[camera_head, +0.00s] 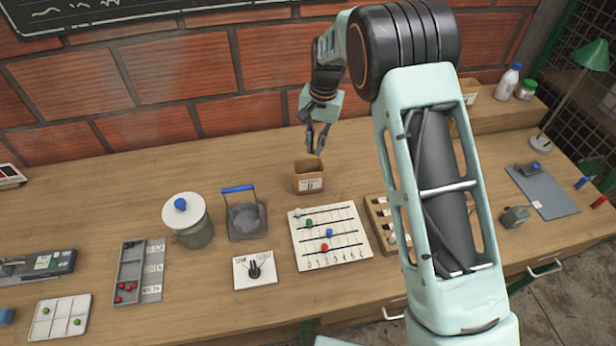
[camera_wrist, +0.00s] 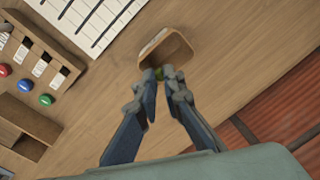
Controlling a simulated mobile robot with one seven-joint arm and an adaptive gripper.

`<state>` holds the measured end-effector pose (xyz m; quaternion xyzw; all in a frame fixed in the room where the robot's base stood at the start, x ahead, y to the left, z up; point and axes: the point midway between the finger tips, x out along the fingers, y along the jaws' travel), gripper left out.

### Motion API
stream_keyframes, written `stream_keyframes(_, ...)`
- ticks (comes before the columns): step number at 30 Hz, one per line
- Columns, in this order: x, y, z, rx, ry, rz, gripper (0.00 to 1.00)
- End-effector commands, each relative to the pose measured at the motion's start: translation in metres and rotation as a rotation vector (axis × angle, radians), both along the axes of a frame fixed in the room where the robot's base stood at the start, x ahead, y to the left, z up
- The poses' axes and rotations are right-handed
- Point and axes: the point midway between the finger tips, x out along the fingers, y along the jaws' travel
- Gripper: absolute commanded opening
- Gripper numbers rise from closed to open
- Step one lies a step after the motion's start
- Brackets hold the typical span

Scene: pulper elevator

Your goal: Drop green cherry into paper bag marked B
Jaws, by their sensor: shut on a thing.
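My gripper (camera_head: 316,140) is above a small brown paper bag (camera_head: 309,178) with a label on its front; the letter is too small to read for certain. In the wrist view my gripper (camera_wrist: 165,78) is shut on a small green cherry (camera_wrist: 159,73), held between the fingertips over the opening of the bag (camera_wrist: 168,48). The bag stands upright and open on the bench. Two more green cherries (camera_head: 77,322) lie in a white gridded tray (camera_head: 60,300) at the front left.
A white board (camera_head: 345,215) with coloured beads on lines lies just in front of the bag. A wooden rack (camera_head: 378,210) is to its right, partly behind my arm. A blue-handled basket (camera_head: 246,220) and a lidded jar (camera_head: 196,236) stand to the left.

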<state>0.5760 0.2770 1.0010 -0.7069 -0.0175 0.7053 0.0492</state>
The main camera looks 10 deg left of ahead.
Motion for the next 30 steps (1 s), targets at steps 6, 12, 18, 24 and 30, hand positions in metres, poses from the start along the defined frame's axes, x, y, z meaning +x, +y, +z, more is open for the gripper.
stream_keyframes(6, 0.000, -0.001, -0.021, -0.001, 0.001, -0.001, 0.00)
stream_keyframes(12, 0.000, -0.001, -0.045, 0.000, 0.001, -0.002, 0.00)
stream_keyframes(18, 0.000, -0.001, -0.058, -0.001, 0.001, 0.000, 0.00)
stream_keyframes(24, 0.000, -0.001, -0.058, 0.000, 0.000, 0.000, 0.00)
stream_keyframes(30, 0.000, -0.001, -0.058, 0.000, 0.000, 0.000, 0.23)
